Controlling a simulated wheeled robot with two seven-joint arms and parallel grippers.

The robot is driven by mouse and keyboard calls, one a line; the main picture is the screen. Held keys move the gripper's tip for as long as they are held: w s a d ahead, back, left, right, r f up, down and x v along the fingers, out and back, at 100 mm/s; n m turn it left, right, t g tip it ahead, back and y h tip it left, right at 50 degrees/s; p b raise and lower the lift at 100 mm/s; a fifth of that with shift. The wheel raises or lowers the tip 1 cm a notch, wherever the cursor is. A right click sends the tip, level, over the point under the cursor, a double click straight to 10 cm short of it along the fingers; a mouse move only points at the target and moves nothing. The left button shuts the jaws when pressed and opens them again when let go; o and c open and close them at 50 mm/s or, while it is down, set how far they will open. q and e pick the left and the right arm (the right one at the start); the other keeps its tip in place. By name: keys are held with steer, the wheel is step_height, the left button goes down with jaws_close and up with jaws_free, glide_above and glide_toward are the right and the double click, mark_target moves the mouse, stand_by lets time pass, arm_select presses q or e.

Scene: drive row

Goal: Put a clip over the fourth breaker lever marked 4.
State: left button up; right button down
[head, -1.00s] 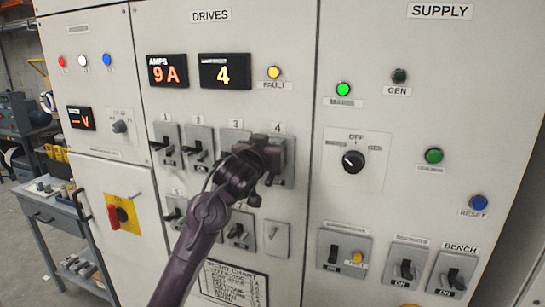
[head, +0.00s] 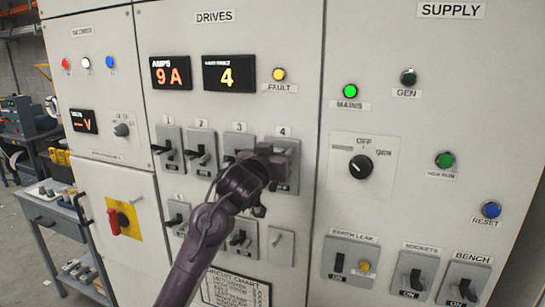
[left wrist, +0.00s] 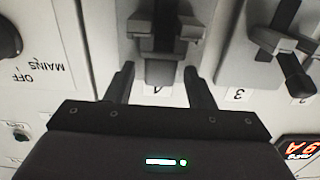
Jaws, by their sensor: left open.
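The fourth breaker (head: 291,186), under the label 4 (head: 283,132), is mostly hidden behind my left gripper (head: 277,165) in the head view. In the left wrist view, which is upside down, its dark lever (left wrist: 160,70) and a lighter crosspiece (left wrist: 165,27) show. I cannot tell whether that crosspiece is a clip. My left gripper (left wrist: 162,86) is open, its two fingers apart on either side of the 4 label and the lever's end. Nothing is clearly held between them. My right gripper is not in view.
Breaker 3 (left wrist: 275,45) sits close beside, with breakers 1 (head: 169,152) and 2 (head: 202,152) further left. A lower breaker row (head: 243,238) is partly behind my arm. A rotary switch (head: 361,167) is to the right. A workbench (head: 55,222) stands at the left.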

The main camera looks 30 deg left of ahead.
arm_select(q)
steer(key=v, duration=1.2)
steer(key=shift+b, duration=0.35)
steer(key=shift+f, duration=0.1)
